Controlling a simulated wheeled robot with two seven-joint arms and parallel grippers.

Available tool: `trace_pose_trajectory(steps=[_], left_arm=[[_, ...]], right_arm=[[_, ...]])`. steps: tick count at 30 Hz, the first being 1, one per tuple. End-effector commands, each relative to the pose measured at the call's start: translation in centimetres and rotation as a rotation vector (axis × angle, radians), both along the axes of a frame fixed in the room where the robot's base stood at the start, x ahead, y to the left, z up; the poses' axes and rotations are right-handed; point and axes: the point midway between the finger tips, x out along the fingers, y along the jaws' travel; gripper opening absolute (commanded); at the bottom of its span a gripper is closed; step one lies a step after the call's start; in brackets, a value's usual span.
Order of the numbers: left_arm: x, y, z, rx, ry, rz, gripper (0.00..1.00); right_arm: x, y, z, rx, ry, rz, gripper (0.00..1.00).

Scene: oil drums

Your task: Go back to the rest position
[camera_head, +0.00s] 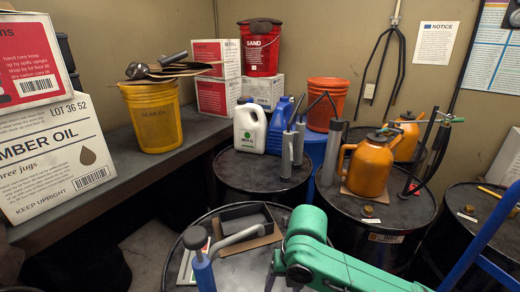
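A green jointed arm section (335,262), which I take to be mine, reaches in from the bottom right over the front drum. It bends upward at its left end. I make out no gripper fingers on it; a small dark piece beside its left end is too unclear to name. No left arm or left gripper shows. The front black drum (240,266) carries a shallow dark open box (246,222) and a blue-and-grey hand pump (203,268). The green section hides part of the drum's right side.
Black drums stand behind (262,177) and right (388,215), carrying jugs, grey cylinders and an orange can (368,165). A dark shelf (125,165) at left holds cartons and a yellow bucket (153,118). A blue bar (485,240) crosses the right edge. Bare floor (150,250) shows lower left.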

Motion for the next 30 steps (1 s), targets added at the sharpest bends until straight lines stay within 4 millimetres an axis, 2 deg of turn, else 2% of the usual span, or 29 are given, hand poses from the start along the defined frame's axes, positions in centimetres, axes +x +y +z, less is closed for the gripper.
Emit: trace_pose_trajectory(steps=[1,3,5,6,8,9,12,18,24,27,30], left_arm=[[0.0,0.0,0.0,0.000,0.000,0.000,0.50],[0.0,0.0,0.0,0.000,0.000,0.000,0.50],[0.0,0.0,0.0,0.001,0.000,0.000,0.50],[0.0,0.1,0.0,0.001,0.000,0.000,0.50],[0.0,0.1,0.0,0.001,0.000,0.000,0.50],[0.0,0.1,0.0,0.002,0.000,0.000,0.50],[0.0,0.1,0.0,0.002,0.000,0.000,0.50],[0.0,0.1,0.0,0.002,0.001,0.000,0.50],[0.0,0.1,-0.1,0.002,0.001,0.000,0.50],[0.0,0.1,-0.8,0.002,0.000,0.000,0.50],[-0.1,0.1,-1.2,0.002,0.001,-0.001,0.50]], right_arm=[[-1.0,1.9,-0.7,0.088,0.019,-0.160,0.71],[-1.5,3.4,-1.0,0.214,0.050,-0.468,0.71],[-1.7,3.6,-1.3,0.315,0.100,-0.759,0.71],[-1.9,3.1,-1.6,0.372,0.140,-0.961,0.71],[-2.0,1.7,-2.3,0.440,0.196,-1.257,0.71],[-2.3,0.5,-2.8,0.472,0.229,-1.440,0.71],[-3.2,-3.0,-4.4,0.518,0.288,-1.837,0.71],[-6.8,-10.5,-7.4,0.535,0.300,-2.479,0.71],[-11.4,-16.8,-9.8,0.510,0.197,-2.942,0.71],[-10.4,-16.4,-14.3,0.486,0.203,-2.927,0.71],[-10.1,-16.3,-18.7,0.459,0.207,-2.927,0.71]])
